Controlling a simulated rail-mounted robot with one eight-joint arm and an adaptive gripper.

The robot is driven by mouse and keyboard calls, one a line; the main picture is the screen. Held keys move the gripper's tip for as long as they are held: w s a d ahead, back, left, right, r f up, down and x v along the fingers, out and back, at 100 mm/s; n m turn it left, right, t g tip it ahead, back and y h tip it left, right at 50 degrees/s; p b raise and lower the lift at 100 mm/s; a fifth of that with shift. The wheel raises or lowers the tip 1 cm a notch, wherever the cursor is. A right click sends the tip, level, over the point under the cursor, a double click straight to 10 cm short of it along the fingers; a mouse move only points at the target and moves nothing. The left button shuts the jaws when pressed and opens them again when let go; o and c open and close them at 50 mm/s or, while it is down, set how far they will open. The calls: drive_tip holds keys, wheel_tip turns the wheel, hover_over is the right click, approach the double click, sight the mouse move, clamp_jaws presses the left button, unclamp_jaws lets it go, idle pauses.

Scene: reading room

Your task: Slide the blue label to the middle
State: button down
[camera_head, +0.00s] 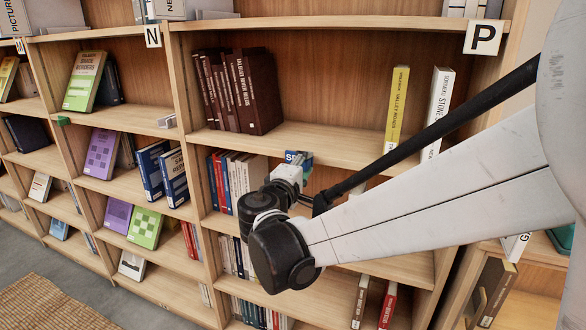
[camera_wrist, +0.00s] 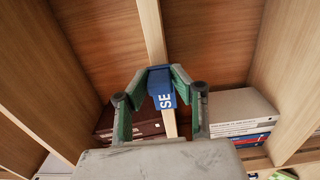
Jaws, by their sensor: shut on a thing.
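The blue label (camera_head: 294,156) sits on the front edge of a shelf (camera_head: 345,156) in the P bay, below the row of dark red books. It is around the middle stretch of that edge. In the wrist view the blue label (camera_wrist: 161,91) shows white letters "SE" and rests against the wooden shelf edge (camera_wrist: 152,35). My gripper (camera_wrist: 162,73) is shut on it, one green-padded finger on each side. In the head view my gripper (camera_head: 299,164) is at the label, partly hidden by its own wrist.
Dark red books (camera_head: 240,88) stand at the left on the shelf. A yellow book (camera_head: 397,105) and a white book (camera_head: 438,105) stand to the right. More books (camera_head: 238,178) fill the left of the shelf below. A bay upright (camera_head: 192,150) bounds the left.

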idle(0.3)
drive_tip(key=c, duration=1.5)
unclamp_jaws()
